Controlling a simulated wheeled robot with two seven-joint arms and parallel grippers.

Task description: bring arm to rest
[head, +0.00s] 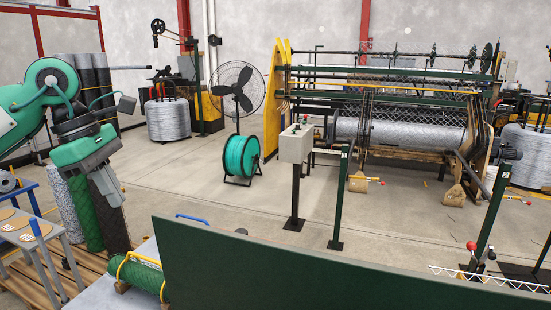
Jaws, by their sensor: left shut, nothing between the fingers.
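My left arm (22,108) comes in from the left in the head view, green and white with dark joints. It is bent, with the wrist hanging down. My left gripper (112,196) points down and is shut with nothing in it. It hangs in front of rolls of mesh, apart from the things around it as far as I can tell. My right arm and right gripper are not in view.
A grey table (40,238) stands at the lower left. A green roll (141,274) with a yellow handle lies below the gripper. A dark green panel (330,270) crosses the front. A fan (238,92), control box (296,145) and weaving machine (400,135) stand behind; open floor lies between.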

